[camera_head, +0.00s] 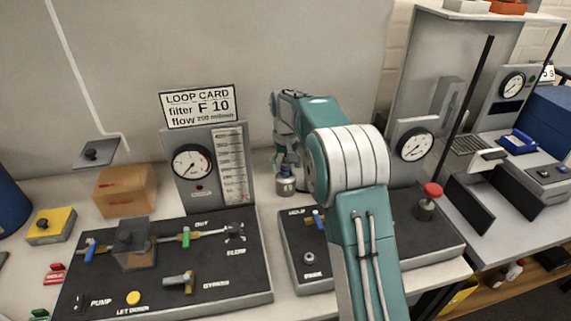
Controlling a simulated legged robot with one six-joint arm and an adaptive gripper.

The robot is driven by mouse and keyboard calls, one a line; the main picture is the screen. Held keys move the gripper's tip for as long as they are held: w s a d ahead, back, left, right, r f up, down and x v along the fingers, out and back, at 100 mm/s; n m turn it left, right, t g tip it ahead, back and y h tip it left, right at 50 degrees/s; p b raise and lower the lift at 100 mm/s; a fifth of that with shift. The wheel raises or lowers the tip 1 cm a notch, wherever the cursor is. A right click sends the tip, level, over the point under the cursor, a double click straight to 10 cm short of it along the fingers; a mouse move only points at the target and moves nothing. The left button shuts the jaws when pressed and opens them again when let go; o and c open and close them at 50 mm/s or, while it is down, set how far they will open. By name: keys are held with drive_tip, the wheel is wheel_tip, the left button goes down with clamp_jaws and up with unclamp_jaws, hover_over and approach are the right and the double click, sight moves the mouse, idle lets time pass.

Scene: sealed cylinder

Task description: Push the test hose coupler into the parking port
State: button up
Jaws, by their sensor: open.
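The parking port (309,258) is a small round metal fitting on the dark panel, above a label that appears to read PARK. A short silver cylinder with a darker top, apparently the test hose coupler (286,187), is upright near the back edge of that panel. My gripper (287,163) points down directly above the cylinder, behind and left of the port. It is open; the fingers are small and partly hidden, so I cannot tell whether they touch the cylinder. No hose is clearly visible.
My arm hides the middle of the right panel (420,246). That panel carries a blue-handled valve (318,221), a red knob (431,190) and a gauge (415,145). The left panel (215,270) holds valves and a flow meter.

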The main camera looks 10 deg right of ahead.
idle(0.3)
clamp_jaws()
drive_tip(key=shift+r, duration=0.1)
drive_tip(key=shift+r, duration=2.9)
